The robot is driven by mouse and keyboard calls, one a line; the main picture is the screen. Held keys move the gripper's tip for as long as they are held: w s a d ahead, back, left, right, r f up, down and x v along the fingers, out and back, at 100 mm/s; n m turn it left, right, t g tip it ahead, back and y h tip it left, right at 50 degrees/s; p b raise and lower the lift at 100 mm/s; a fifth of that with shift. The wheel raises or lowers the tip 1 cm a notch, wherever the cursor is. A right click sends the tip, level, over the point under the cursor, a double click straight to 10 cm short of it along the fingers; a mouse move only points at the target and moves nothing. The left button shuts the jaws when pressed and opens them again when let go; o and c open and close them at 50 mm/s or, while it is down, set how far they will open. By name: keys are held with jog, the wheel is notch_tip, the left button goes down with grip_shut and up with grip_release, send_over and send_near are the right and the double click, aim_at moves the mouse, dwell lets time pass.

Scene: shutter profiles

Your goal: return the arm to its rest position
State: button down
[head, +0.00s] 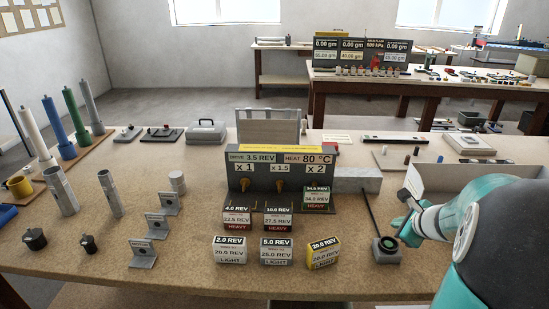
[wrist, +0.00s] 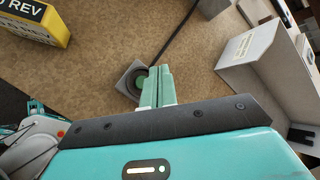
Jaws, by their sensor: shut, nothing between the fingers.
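My gripper (wrist: 158,72) is shut and empty in the wrist view, its two pale green fingers side by side. Behind the fingertips lies a small grey square base with a dark round centre (wrist: 130,80), partly covered by them; I cannot tell the gap between. In the head view, my teal and white arm (head: 480,215) reaches in from the right edge, its end close to the same grey base (head: 387,257). The fingers are not clear in the head view.
A pale open box (head: 470,180) stands beside my arm. Front table edge is clear.

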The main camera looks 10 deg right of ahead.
jog(key=a+r+n+y, duration=0.1)
jog(key=a+r+n, duration=0.1)
jog(key=a+n, duration=0.3)
jog(key=a+r+n+y, duration=0.1)
jog(key=a+r+n, duration=0.15)
jog(key=a, duration=0.45)
jog(key=s+a+r+n+g, duration=0.1)
jog(key=s+a+r+n, duration=0.1)
jog(key=s+a+n, duration=0.5)
jog(key=s+a+r+n+g+h, duration=0.1)
jog(key=s+a+r+n+g, duration=0.1)
jog(key=s+a+n, duration=0.6)
jog(key=a+r+n, duration=0.1)
jog(key=a+n, duration=0.3)
jog(key=n, duration=0.1)
jog(key=shift+s+r+g, duration=0.15)
jog(key=shift+s+g, duration=0.15)
